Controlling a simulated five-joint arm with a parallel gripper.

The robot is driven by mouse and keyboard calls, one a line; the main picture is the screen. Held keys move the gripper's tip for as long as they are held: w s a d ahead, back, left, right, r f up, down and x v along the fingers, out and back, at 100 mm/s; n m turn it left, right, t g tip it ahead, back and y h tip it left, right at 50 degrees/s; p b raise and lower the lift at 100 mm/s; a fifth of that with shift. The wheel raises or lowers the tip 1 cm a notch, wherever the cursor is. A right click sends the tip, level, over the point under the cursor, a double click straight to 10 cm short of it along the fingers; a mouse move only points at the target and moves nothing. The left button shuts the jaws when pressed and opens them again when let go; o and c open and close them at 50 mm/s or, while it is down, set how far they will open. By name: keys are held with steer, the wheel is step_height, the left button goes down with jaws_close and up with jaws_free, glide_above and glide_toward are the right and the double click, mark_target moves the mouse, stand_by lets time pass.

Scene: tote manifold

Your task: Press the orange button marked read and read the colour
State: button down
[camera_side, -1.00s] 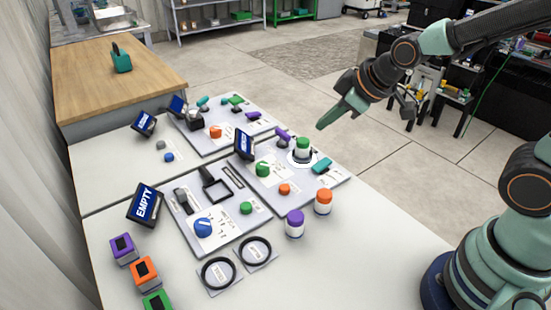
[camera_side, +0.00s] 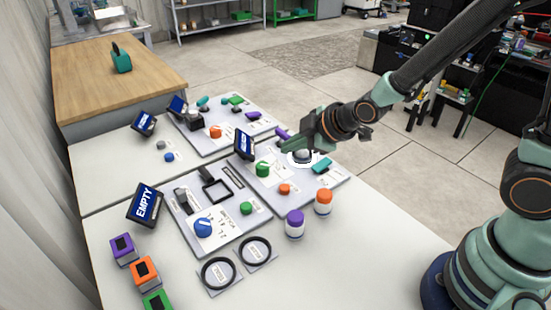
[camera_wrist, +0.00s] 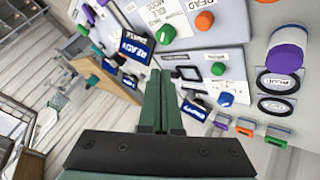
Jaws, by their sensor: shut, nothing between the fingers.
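The orange button (camera_side: 284,189) sits on the middle panel (camera_side: 262,188), near its front edge. A tilted blue display (camera_side: 243,144) stands at this panel's far left; in the wrist view a blue display (camera_wrist: 130,45) appears to say READY. My gripper (camera_side: 286,149) is shut and empty above the panel's far part, apart from the orange button. Its fingers (camera_wrist: 160,76) are together in the wrist view.
A green dial (camera_side: 263,169) and a teal part (camera_side: 322,166) flank the orange button. Purple-capped (camera_side: 295,224) and orange-capped (camera_side: 323,202) jars stand in front. A near panel (camera_side: 225,233) has a blue dial and an EMPTY display (camera_side: 146,205). The front right table is clear.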

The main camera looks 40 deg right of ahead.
mark_target(289, 189)
steer(key=shift+f, duration=4.4)
steer(key=shift+f, duration=0.15)
steer(key=shift+f, duration=0.25)
steer(key=shift+f, duration=0.45)
steer(key=shift+r, duration=0.85)
steer(key=shift+r, duration=2.55)
